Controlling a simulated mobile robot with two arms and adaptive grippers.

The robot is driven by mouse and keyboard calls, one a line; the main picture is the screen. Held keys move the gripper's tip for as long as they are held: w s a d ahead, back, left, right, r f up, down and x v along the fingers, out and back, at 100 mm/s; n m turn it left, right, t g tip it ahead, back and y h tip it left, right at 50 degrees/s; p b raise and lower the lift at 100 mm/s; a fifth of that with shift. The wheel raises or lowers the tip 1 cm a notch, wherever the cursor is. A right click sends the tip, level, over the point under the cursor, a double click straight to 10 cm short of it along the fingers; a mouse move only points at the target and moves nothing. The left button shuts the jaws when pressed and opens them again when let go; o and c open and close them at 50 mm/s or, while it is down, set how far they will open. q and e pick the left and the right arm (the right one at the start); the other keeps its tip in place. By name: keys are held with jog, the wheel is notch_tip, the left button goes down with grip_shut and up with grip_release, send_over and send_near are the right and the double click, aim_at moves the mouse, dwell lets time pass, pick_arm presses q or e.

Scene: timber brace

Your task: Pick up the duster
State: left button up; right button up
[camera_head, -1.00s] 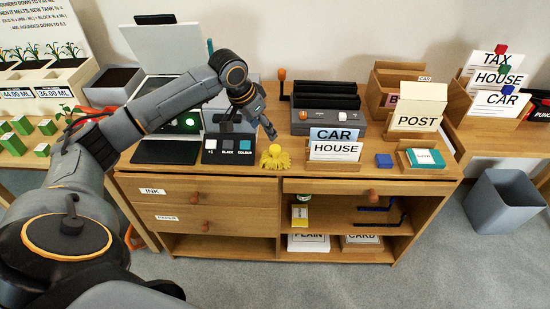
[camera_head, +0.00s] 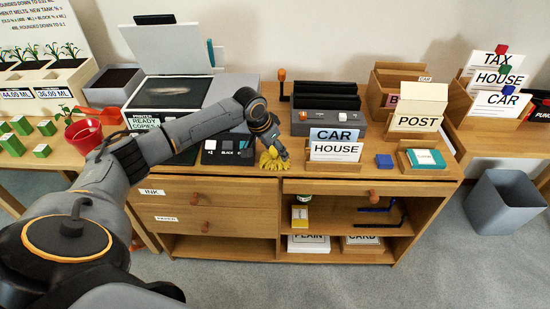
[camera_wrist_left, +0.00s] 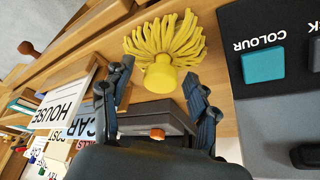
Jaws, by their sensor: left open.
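The duster (camera_head: 272,161) is a yellow, mop-like thing with a stubby yellow handle. It lies on the desk top near the front edge, between the button panel and the CAR and HOUSE cards. My left gripper (camera_head: 277,150) is right at it, partly in front of it in the head view. In the left wrist view the duster (camera_wrist_left: 164,50) lies with its handle end just ahead of my open left fingers (camera_wrist_left: 158,98), one on each side. I cannot tell whether a finger touches it. My right gripper is not in view.
The button panel (camera_head: 213,152) stands left of the duster. The card holder (camera_head: 333,168) with CAR and HOUSE cards stands close on the right. A grey slotted machine (camera_head: 319,125) is behind. The wooden desk (camera_head: 230,185) has drawers below, with the front edge near the duster.

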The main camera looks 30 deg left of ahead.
pick_arm(q)
grip_shut()
jog(key=shift+r, duration=0.1)
jog(key=shift+r, duration=0.5)
notch_tip(320, 180, up, 2)
jog(key=shift+s+r, duration=0.15)
jog(key=shift+r, duration=0.1)
jog(key=s+a+r, duration=0.2)
jog(key=s+r, duration=0.7)
jog(key=s, duration=0.4)
jog(key=shift+s+r, duration=0.25)
jog(key=shift+s, duration=0.05)
